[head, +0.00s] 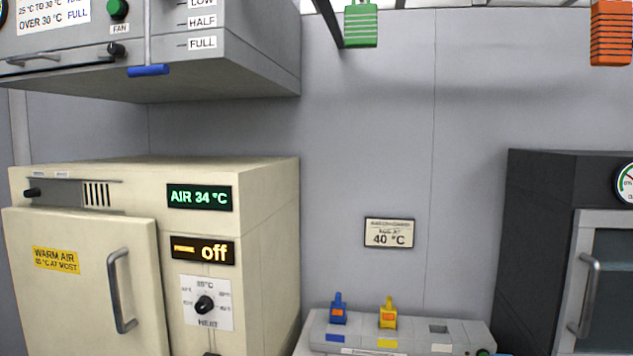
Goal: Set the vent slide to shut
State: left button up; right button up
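The likely vent slide is at the top left of the cream warm-air cabinet (229,300). It has a black knob (32,192) at the left end of a grey strip. Dark louvre slots (97,194) show uncovered at the strip's right end. The small labels above the strip are too small to read. Neither of my grippers is in the head view.
The cabinet door (80,290) has a grey handle (121,290); its displays read "AIR 34 °C" and "off". A grey hood (230,50) with a blue handle (148,70) overhangs above. Right stand a grey box (400,332) and dark cabinet (530,230).

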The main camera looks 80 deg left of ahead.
aim_at(59, 193)
jog(key=u, duration=4.1)
